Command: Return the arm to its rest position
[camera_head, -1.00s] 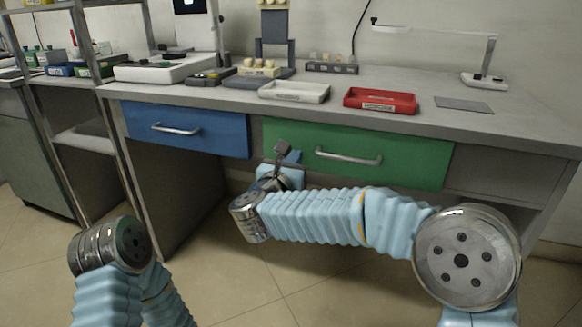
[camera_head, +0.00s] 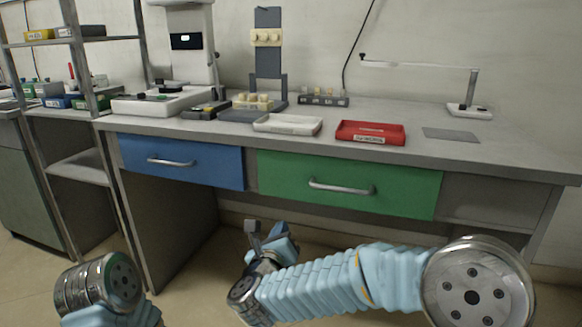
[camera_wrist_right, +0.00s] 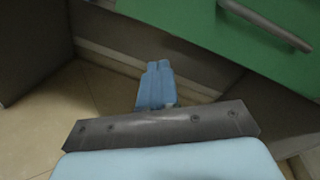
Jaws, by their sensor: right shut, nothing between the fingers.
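My right arm reaches in from the lower right in the head view, in pale blue ribbed sleeving. Its gripper (camera_head: 254,236) is in front of the bench, below the green drawer and apart from it. In the right wrist view the gripper's blue fingers (camera_wrist_right: 155,84) are together with nothing between them. My left arm (camera_head: 100,290) shows only as a metal joint and some sleeving at the lower left; its gripper is out of view.
The bench (camera_head: 400,165) has a shut blue drawer (camera_head: 190,165) and a shut green drawer (camera_head: 400,190). On top are a white tray (camera_head: 288,125), a red tray (camera_head: 370,133), a lamp (camera_head: 470,108) and a grey mat (camera_head: 451,134). Open floor lies below.

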